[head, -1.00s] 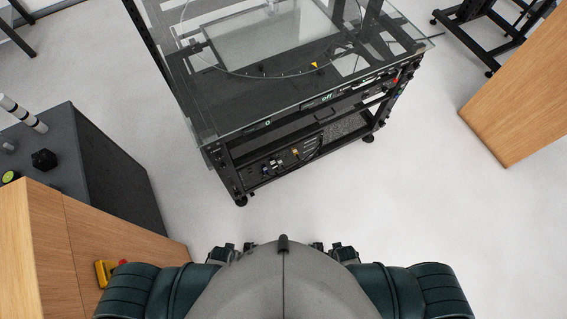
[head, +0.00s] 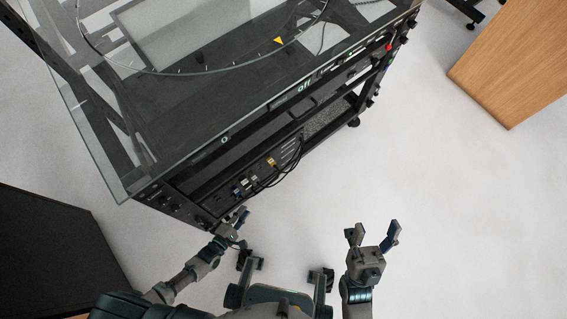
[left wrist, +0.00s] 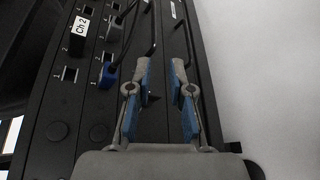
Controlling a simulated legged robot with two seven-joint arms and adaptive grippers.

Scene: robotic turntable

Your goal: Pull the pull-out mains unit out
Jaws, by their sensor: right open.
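The rack under the glass-topped turntable has a lower panel (head: 262,176) with plugs and cables, and an upper front with a dark handle (head: 300,108). No label confirms which part is the mains unit. In the left wrist view the socket panel (left wrist: 90,100) bears a "Ch 2" label, and a dark handle (left wrist: 152,38) shows beside it. My left gripper (head: 241,217) is at the rack's lower near corner; in the left wrist view its blue-padded fingers (left wrist: 163,72) stand apart, with nothing clearly between them. My right gripper (head: 372,232) is open and empty over the floor, right of the rack.
The glass top (head: 160,120) overhangs the rack's front. A black cabinet (head: 55,250) stands at the lower left and a wooden block (head: 515,70) at the upper right. The floor (head: 450,200) on the right is clear.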

